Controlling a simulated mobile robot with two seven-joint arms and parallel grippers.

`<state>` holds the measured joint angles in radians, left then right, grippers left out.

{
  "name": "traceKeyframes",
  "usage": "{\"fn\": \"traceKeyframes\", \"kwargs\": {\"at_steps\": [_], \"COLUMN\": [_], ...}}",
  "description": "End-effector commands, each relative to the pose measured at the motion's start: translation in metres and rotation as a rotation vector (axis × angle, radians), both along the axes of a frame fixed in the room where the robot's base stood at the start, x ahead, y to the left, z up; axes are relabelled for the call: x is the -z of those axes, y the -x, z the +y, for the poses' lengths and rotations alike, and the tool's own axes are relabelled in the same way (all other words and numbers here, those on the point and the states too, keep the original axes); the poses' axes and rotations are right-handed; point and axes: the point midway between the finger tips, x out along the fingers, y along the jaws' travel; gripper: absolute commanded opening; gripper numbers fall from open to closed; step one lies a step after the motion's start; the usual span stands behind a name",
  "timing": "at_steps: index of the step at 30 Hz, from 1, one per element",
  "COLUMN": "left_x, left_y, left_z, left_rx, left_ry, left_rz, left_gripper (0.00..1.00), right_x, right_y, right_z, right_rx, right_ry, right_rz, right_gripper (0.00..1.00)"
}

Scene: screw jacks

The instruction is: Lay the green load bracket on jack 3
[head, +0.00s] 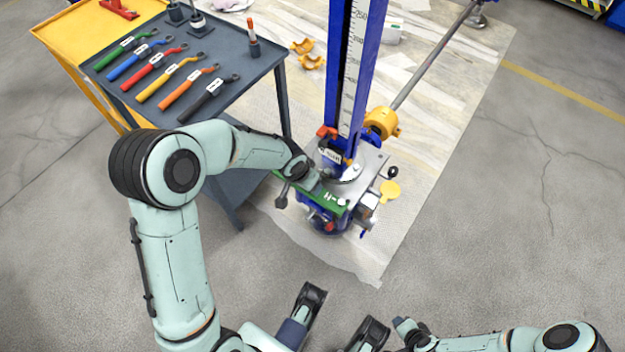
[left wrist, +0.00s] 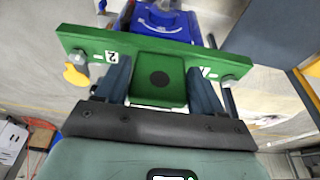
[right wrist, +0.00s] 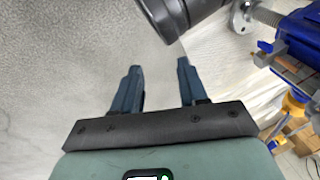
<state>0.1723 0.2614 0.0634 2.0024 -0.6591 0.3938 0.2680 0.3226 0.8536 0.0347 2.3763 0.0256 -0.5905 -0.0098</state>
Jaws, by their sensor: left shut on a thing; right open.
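The green load bracket (head: 322,200) is a flat bar with a bolt near each end and a centre pad with a dark round spot. My left gripper (head: 316,186) is shut on it; in the left wrist view the fingers (left wrist: 160,88) sit on both sides of the pad. In the head view the bracket overlaps the blue jack (head: 322,222) at the foot of the scaled column. I cannot tell whether they touch or read the jack's number. A blue part (left wrist: 165,22) shows behind the bracket. My right gripper (right wrist: 160,82) is open and empty above the floor.
A grey trolley top (head: 236,100) with several coloured-handled tools stands at the left. A blue column with a scale (head: 352,70) rises behind the jack. A steel rod (head: 432,58) with an orange collar (head: 382,122) runs up right. Floor at the right is clear.

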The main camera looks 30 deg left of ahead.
Motion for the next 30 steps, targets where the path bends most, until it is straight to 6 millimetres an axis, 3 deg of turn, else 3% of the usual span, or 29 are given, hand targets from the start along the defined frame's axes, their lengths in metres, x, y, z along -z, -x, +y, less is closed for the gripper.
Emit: {"fn": "traceKeyframes", "kwargs": {"at_steps": [11,30], "left_x": [0.019,0.055], "left_y": [-0.012,-0.049], "left_z": [0.003,0.0], "left_rx": [0.005,0.005], "left_ry": [-0.001,-0.001], "left_rz": [-0.024,-0.022], "left_gripper": [0.26,0.26], "right_x": [0.021,0.065], "right_y": [-0.001,0.045], "right_z": [-0.005,-0.013], "right_rx": [0.01,0.02], "right_ry": [0.009,0.004], "right_rz": [0.006,0.164], "right_gripper": [0.43,0.43]}}
